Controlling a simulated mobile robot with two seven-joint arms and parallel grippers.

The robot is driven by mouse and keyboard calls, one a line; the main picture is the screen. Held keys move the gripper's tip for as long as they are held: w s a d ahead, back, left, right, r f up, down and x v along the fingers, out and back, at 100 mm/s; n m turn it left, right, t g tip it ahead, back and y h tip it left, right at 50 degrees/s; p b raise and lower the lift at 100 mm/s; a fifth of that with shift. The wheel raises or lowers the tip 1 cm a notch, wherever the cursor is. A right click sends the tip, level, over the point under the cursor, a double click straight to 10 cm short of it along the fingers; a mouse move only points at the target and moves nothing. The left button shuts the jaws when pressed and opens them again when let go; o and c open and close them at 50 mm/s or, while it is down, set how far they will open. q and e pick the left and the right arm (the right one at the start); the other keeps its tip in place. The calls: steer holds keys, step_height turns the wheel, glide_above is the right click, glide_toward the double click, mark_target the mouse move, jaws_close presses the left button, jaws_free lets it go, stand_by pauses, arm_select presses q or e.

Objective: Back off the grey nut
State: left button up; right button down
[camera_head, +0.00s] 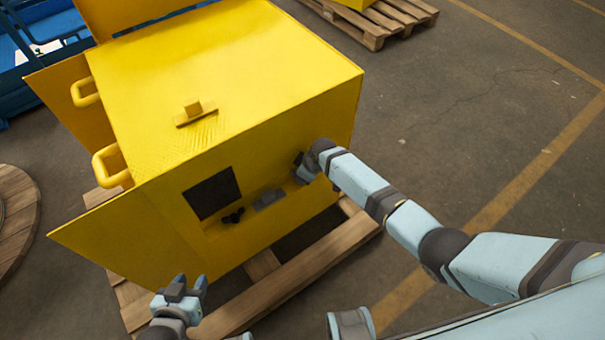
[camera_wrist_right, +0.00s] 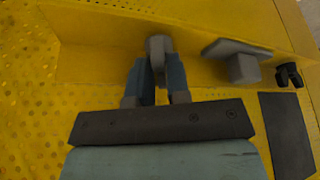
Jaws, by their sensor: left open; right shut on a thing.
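The grey nut (camera_wrist_right: 158,45) is in the right wrist view, at the yellow ledge, between the fingertips of my right gripper (camera_wrist_right: 159,66). That gripper is shut on it, and the fingers hide its sides. In the head view my right gripper (camera_head: 305,168) is at the right end of the recess in the yellow machine's (camera_head: 240,75) front, and I cannot make out the nut there. My left gripper (camera_head: 187,286) is open and empty, in front of the machine's lower left, apart from it.
Left of my right gripper in the head view are a grey block (camera_head: 268,200), a small black part (camera_head: 233,215) and a dark panel (camera_head: 212,195). The machine stands on a wooden pallet (camera_head: 290,280). Open doors are at its left. The floor at right is clear.

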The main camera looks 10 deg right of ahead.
stand_by(0.5)
steer(key=c, duration=1.1)
jaws_free()
steer(key=shift+d+r, duration=0.15)
steer(key=shift+r, duration=0.35)
steer(key=p+v, duration=0.2)
steer(key=v, duration=1)
steer(key=shift+r, duration=0.3)
steer(key=shift+s+d, duration=0.1)
